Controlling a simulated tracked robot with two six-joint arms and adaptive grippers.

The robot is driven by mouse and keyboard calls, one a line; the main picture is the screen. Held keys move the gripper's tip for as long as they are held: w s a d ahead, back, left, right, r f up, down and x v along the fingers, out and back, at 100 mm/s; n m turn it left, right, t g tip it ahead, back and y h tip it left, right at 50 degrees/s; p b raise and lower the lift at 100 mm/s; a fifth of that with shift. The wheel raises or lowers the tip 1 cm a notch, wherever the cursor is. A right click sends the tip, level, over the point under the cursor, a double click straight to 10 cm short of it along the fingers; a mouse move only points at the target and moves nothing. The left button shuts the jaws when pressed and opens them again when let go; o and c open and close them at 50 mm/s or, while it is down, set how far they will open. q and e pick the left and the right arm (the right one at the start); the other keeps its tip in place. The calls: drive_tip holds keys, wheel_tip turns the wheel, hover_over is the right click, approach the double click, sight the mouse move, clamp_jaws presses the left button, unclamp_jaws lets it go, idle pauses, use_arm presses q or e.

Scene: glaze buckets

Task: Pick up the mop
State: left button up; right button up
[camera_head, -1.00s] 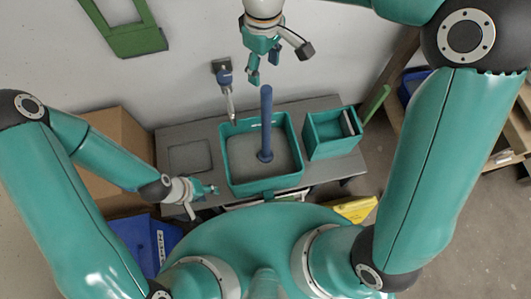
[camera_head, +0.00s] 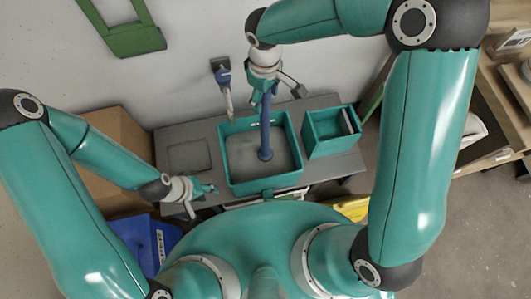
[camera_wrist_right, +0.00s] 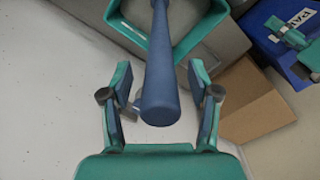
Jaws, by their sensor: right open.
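The mop (camera_head: 265,135) stands upright in a teal bucket (camera_head: 227,165), its blue handle rising from a round base. In the right wrist view the blue handle (camera_wrist_right: 161,75) points toward the camera, with its end between the fingers. My right gripper (camera_head: 262,97) is at the top of the handle, open, with one finger on each side and a visible gap to each (camera_wrist_right: 160,112). My left gripper (camera_head: 207,190) is low on the left, beside the bench's front edge and apart from the mop; its jaw state is too small to tell.
The bucket and a smaller teal box (camera_head: 330,145) stand on a grey bench (camera_head: 185,132). A brush-like tool (camera_head: 225,85) hangs on the wall behind. A cardboard box (camera_head: 120,135) and a blue bin (camera_head: 150,240) are left; wooden shelving (camera_head: 497,100) is right.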

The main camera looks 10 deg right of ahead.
drive_tip(key=shift+c, duration=0.2)
clamp_jaws()
drive_tip(key=shift+r, duration=0.2)
